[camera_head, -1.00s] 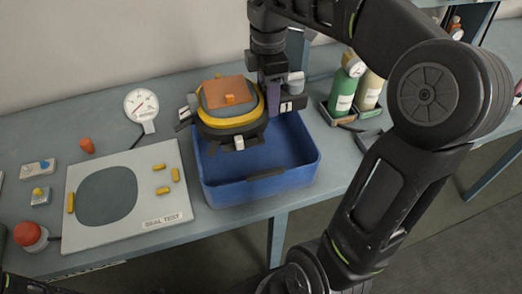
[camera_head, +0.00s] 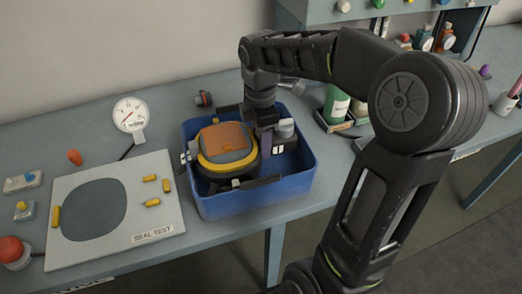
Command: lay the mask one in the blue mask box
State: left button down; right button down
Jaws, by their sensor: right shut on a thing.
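The mask (camera_head: 224,147), grey with a yellow rim and an orange-brown patch, is low inside the blue mask box (camera_head: 262,198). It is near the left part of the box, and I cannot tell whether it touches the floor. My right gripper (camera_head: 259,150) is shut on the mask at its right side, inside the box walls. The fingertips are mostly hidden by the mask and the wrist. My left gripper is not in view.
The white seal test board (camera_head: 150,205) lies left of the box, with a round gauge (camera_head: 129,113) behind it. A green bottle (camera_head: 336,104) stands in a holder to the right. A red button (camera_head: 12,250) is at the front left.

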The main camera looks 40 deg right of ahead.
jog(key=shift+f, duration=2.1)
jog(key=shift+f, duration=0.2)
jog(key=c, duration=0.6)
grip_release()
jog(key=shift+r, duration=0.1)
notch_tip(320, 180, up, 12)
jog(key=shift+r, duration=0.1)
